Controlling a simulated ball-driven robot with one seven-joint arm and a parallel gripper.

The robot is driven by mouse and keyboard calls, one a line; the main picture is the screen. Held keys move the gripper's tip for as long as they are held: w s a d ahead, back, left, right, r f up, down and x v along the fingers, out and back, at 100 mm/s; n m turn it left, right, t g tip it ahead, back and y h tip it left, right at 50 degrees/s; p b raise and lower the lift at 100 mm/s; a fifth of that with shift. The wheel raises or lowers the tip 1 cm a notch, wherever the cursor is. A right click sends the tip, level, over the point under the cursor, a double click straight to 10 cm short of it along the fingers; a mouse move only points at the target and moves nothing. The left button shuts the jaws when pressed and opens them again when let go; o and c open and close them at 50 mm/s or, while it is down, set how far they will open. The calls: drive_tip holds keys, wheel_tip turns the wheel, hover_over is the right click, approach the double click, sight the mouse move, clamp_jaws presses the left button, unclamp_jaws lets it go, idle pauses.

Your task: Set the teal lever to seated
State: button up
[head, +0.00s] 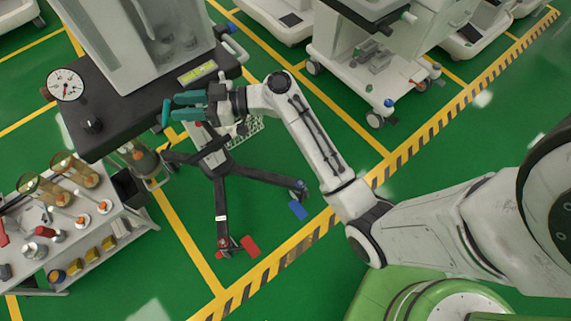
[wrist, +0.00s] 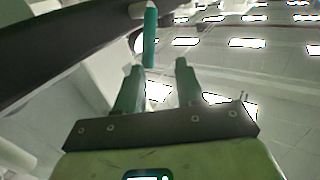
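The teal lever (wrist: 150,38) hangs from a pale mount on the dark edge of a machine in the wrist view. In the head view the lever (head: 166,113) stands at the right part of the cart's black top, just left of my gripper. My gripper (head: 176,107) points left at it, with teal-green fingers. In the wrist view my gripper (wrist: 161,68) has its fingers apart, with a clear gap. The lever's lower end appears between and just beyond the fingertips, nearer the left one. I cannot tell whether they touch.
A round gauge (head: 65,85) and a dark knob (head: 92,126) are on the cart's black top (head: 125,105). A white shelf trolley (head: 100,232) with bottles stands at the lower left. Another white cart (head: 385,75) stands behind my arm. Green floor is open at the bottom middle.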

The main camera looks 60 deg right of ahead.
drive_tip(key=s+a+f+m+g+h+p, duration=0.1)
drive_tip(key=s+a+f+m+g+h, duration=0.2)
drive_tip(key=s+f+g, duration=0.7)
drive_tip(key=s+d+f+m+h, duration=0.1)
drive_tip(key=s+h, duration=0.1)
drive_tip(key=s, duration=0.6)
drive_tip(key=s+d+f+m+g+h+p, duration=0.1)
drive_tip(key=s+d+f+h, duration=0.1)
drive_tip(key=s, duration=0.6)
drive_tip(key=shift+s+h, duration=0.15)
drive_tip(key=shift+h, duration=0.45)
drive_tip(key=shift+f, duration=0.1)
drive_tip(key=shift+c, duration=0.2)
